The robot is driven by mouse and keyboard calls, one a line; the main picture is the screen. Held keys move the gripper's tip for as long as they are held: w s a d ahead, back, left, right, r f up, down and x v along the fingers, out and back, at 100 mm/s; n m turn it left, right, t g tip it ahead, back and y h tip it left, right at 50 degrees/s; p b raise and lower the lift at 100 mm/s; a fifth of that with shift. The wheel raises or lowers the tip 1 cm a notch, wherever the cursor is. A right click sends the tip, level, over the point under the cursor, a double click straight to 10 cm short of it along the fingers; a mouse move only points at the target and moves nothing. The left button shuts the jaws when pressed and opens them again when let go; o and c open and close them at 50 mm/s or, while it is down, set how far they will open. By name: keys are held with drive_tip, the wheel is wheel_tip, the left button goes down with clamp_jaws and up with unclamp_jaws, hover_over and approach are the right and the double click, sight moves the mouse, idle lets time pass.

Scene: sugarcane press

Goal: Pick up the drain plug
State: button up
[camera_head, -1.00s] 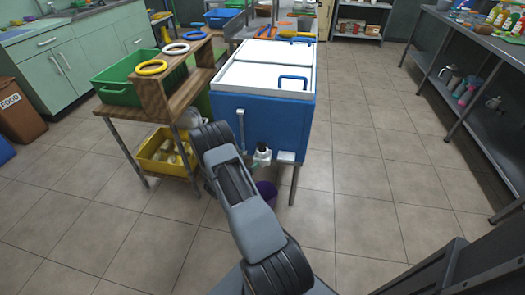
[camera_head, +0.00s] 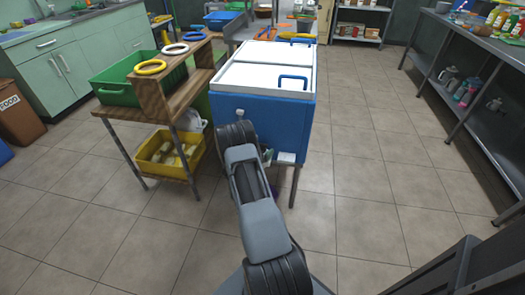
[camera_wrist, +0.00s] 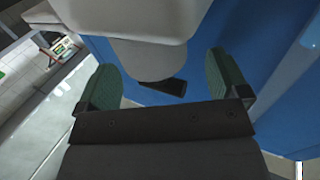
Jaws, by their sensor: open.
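In the wrist view, a pale fitting (camera_wrist: 135,22) juts from the blue cooler wall, with a rounded grey-white part and a dark tab (camera_wrist: 168,88) below it. This looks like the drain plug; I cannot tell where plug and spout divide. My gripper (camera_wrist: 160,64) is open, its two green-padded fingers on either side of the rounded part, with gaps showing and nothing held. In the head view my arm hides the fitting and most of the gripper, low on the front of the blue cooler (camera_head: 292,125).
A wooden rack table (camera_head: 165,95) with a green crate (camera_head: 112,97) and a yellow bin (camera_head: 150,172) stands left of the cooler. A metal shelf bench (camera_head: 430,50) is at right. The floor between is clear.

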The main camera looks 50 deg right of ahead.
drive_tip(key=c, duration=1)
drive_tip(key=shift+r, duration=0.1)
